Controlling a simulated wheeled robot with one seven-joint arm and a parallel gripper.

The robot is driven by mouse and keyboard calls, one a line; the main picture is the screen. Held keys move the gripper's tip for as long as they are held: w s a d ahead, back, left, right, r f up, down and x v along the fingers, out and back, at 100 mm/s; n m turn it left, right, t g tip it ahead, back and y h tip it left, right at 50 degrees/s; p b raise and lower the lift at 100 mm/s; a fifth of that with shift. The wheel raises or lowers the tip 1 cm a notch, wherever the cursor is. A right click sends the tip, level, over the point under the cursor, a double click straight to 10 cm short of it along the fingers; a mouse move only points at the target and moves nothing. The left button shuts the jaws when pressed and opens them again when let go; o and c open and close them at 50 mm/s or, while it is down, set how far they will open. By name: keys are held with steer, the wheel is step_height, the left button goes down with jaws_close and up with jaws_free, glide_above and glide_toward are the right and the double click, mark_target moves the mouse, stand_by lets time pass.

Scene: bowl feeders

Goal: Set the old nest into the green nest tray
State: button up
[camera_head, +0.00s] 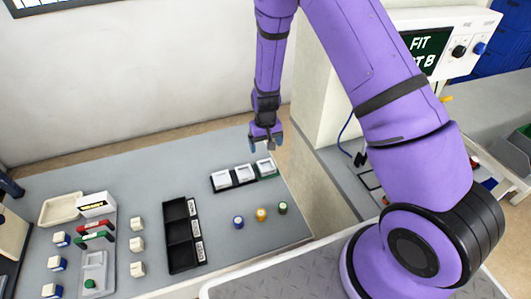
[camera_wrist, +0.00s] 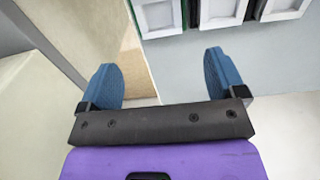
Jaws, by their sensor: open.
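Three white square nests sit in a row of dark trays near the table's far right edge: a left one (camera_head: 222,179), a middle one (camera_head: 244,174) and a right one (camera_head: 265,167). The right one lies in the tray with a green edge (camera_head: 270,177), the green nest tray. I cannot tell which nest is the old one. In the wrist view the row is at the top, with the green-edged one (camera_wrist: 158,16) leftmost. My gripper (camera_head: 266,146) is open and empty above and just behind the right nest. Its blue fingers are apart in the wrist view (camera_wrist: 161,78).
Blue, yellow and green knobs (camera_head: 261,214) stand in front of the nests. A black three-compartment tray (camera_head: 180,231) lies left of them. Small white blocks (camera_head: 137,246), a beige tray (camera_head: 61,208) and a grey fixture (camera_head: 94,264) fill the left. A cream cabinet (camera_head: 318,110) stands close right.

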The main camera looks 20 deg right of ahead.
steer(key=shift+r, duration=1.3)
steer(key=s+d+r+t+y, duration=0.1)
steer(key=s+r, duration=0.3)
steer(key=r, duration=1)
steer(key=s+d+r+t, duration=0.15)
steer(key=s+r, duration=0.25)
steer(key=r, duration=0.9)
steer(key=s+d+r+t, duration=0.1)
steer(key=s+d+r, duration=0.1)
steer(key=s+r, duration=0.5)
steer(key=s+d+r+t+h, duration=0.1)
steer(key=s+r, duration=0.6)
steer(key=s, duration=0.9)
steer(key=shift+d+r+t, duration=0.3)
steer(key=shift+d+t, duration=0.05)
steer(key=shift+d, duration=0.35)
